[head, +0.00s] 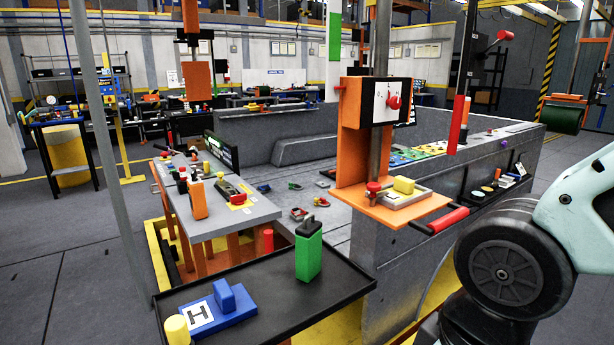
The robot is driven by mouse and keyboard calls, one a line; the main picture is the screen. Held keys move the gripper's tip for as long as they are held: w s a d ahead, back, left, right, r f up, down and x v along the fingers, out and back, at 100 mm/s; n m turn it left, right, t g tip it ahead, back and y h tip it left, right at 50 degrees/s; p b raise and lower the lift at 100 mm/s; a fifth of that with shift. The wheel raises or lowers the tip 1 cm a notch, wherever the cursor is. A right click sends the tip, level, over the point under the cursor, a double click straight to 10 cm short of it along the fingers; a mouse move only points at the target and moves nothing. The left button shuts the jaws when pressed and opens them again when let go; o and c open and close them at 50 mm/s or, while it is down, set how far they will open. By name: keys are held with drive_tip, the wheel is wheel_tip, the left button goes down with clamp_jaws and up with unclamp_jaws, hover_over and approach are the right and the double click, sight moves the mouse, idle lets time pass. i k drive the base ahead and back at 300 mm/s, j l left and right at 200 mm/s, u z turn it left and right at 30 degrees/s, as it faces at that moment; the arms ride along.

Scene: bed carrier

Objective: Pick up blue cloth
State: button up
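I cannot make out anything that is clearly a blue cloth. A blue block-like object (228,308) with a raised blue part and a white "H" label lies on the black tray (290,318) at the front. A flat blue patch (397,158) lies on the grey bench top at the right, too small to identify. A small dark blue item (263,188) lies inside the grey bed. My gripper is not in view; only part of my arm shows at the right edge.
A green block (308,250) stands upright on the tray, with a yellow cylinder (177,330) at its front left. An orange shelf (390,205) on a pole holds a yellow block. A grey table (222,217) carries tools. Open floor lies at the left.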

sight(517, 178)
drive_tip(key=i+l+z, duration=0.2)
drive_tip(key=i+l, duration=0.25)
drive_tip(key=i+l+z, duration=0.25)
drive_tip(key=i+l, duration=0.2)
drive_tip(key=i+l+z, duration=0.2)
drive_tip(key=i, duration=0.35)
drive_tip(key=i+l+z, duration=0.2)
drive_tip(key=i, duration=0.3)
drive_tip(key=i+l+u, duration=0.1)
drive_tip(key=u, duration=0.3)
drive_tip(key=i+l+u, duration=0.1)
drive_tip(key=u, duration=0.3)
drive_tip(key=l+u, duration=0.25)
drive_tip(key=u, duration=0.2)
drive_tip(key=i+l+u, duration=0.1)
drive_tip(key=l+u, duration=0.15)
drive_tip(key=u, duration=0.15)
drive_tip(key=l+u, duration=0.2)
drive_tip(key=l, duration=0.5)
drive_tip(key=l+u, duration=0.2)
drive_tip(key=l, duration=0.45)
drive_tip(key=l+u, duration=0.2)
drive_tip(key=l, duration=0.5)
drive_tip(key=k+l+u, duration=0.2)
drive_tip(key=l, duration=1.55)
drive_tip(key=k, duration=0.05)
